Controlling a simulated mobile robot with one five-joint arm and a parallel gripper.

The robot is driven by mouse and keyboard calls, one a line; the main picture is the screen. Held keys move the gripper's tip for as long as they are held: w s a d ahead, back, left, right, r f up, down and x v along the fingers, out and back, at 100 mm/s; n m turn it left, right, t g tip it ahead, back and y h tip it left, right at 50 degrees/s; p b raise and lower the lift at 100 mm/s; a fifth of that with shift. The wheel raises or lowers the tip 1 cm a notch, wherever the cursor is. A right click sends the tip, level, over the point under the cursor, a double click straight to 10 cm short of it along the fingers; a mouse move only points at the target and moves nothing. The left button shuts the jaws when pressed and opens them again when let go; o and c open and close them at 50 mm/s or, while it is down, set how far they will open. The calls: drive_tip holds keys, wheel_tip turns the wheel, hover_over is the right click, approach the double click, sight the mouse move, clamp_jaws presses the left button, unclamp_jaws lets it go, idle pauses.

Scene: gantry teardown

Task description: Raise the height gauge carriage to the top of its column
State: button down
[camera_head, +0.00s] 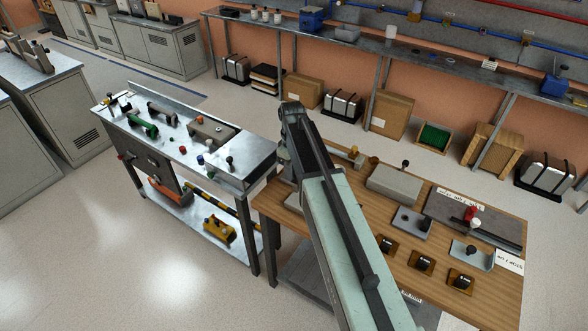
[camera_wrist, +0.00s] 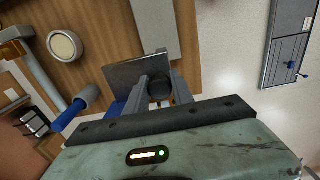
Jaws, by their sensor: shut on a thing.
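In the wrist view my gripper (camera_wrist: 160,88) is shut on a dark round knob (camera_wrist: 159,86) between its two fingers. A dark flat plate (camera_wrist: 135,71), which looks like the height gauge carriage, lies just beyond the fingertips. A grey bar (camera_wrist: 154,24) extends beyond the plate and looks like part of the gauge, perhaps its column or base. In the head view my arm reaches to the left end of the wooden table (camera_head: 392,296). It hides most of the gauge there, and the fingertips cannot be made out. The carriage's height cannot be told.
Grey blocks (camera_head: 394,184), dark fixtures (camera_head: 421,263) and a red knob (camera_head: 470,212) stand on the table. A steel bench (camera_head: 245,160) with small parts stands left.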

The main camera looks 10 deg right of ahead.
drive_tip(key=shift+r+p, duration=2.65)
drive_tip(key=shift+r, duration=0.2)
drive_tip(key=shift+c, duration=0.6)
unclamp_jaws()
wheel_tip(320, 180, up, 7)
drive_tip(key=p, duration=0.7)
